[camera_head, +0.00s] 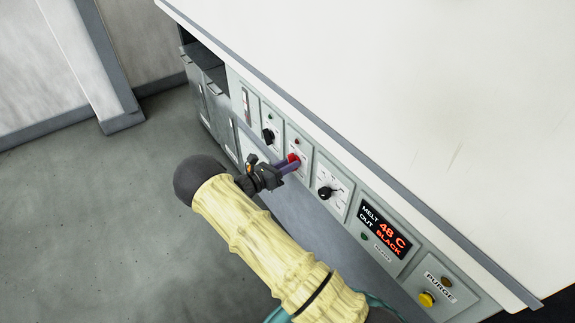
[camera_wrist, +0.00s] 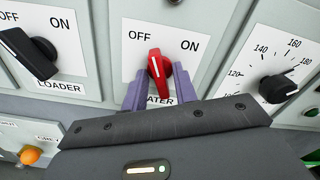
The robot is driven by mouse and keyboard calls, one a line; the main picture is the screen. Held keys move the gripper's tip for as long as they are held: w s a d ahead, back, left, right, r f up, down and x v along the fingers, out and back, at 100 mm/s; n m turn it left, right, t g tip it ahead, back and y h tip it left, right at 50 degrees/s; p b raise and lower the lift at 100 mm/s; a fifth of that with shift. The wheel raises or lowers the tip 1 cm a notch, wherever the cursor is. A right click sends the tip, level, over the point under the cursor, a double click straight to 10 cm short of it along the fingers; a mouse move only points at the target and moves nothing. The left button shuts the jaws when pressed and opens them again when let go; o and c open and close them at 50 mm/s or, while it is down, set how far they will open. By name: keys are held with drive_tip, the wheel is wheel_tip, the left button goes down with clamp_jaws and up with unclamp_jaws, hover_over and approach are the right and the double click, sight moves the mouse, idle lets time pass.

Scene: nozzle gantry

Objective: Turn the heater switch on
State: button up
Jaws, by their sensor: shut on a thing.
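The heater switch is a red rotary knob (camera_wrist: 160,66) with a white pointer line, on a white plate marked OFF at left and ON at right; its lower label is partly hidden and reads "ATER". The pointer stands nearly upright, leaning slightly to the OFF side. My gripper (camera_wrist: 159,84) has its two purple fingers on either side of the knob, shut on it. In the head view the red knob (camera_head: 293,158) shows at the tip of my gripper (camera_head: 288,166), on the cabinet's front panel.
A black loader knob (camera_wrist: 32,50) sits close at left, turned toward OFF. A black temperature dial (camera_wrist: 278,88) sits close at right. Further right are a display (camera_head: 384,229) reading 48 C BLACK and a yellow purge button (camera_head: 427,299). A white top (camera_head: 400,110) overhangs the panel.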

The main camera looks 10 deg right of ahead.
drive_tip(key=m, duration=1)
drive_tip(key=shift+f+m, duration=0.1)
drive_tip(key=shift+m, duration=0.2)
drive_tip(key=shift+d, duration=0.1)
drive_tip(key=o, duration=0.6)
drive_tip(key=v, duration=1.7)
drive_tip(key=shift+a, duration=0.2)
drive_tip(key=shift+d, duration=0.1)
